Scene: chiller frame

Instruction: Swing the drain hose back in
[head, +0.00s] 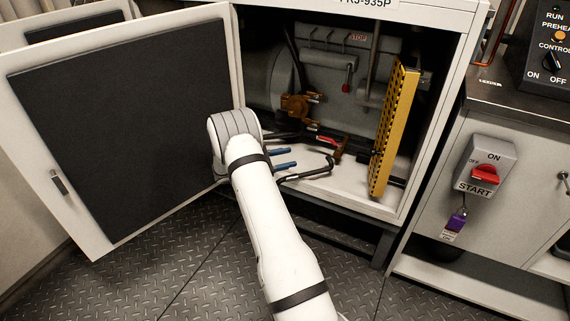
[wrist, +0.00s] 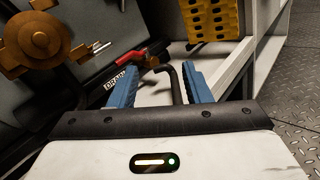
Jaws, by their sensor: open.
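The drain hose (head: 308,174) is a black bent tube low at the cabinet's front opening, its hooked end toward the right in the head view. In the wrist view the hose (wrist: 175,85) stands between my two blue fingers, closer to the right one. My gripper (head: 291,158) is open at the cabinet's opening; its fingers also show in the wrist view (wrist: 160,72). I cannot tell whether a finger touches the hose. A red-handled valve (wrist: 126,57) sits behind the fingers, above a DRAIN label (wrist: 116,81). The hose's near part is hidden by my gripper.
The white cabinet door (head: 28,140) stands open on the left. A yellow perforated guard (head: 393,128) stands upright at the right of the opening. A brown round fitting (wrist: 38,40) is at the left in the wrist view. The patterned floor (head: 150,285) in front is clear.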

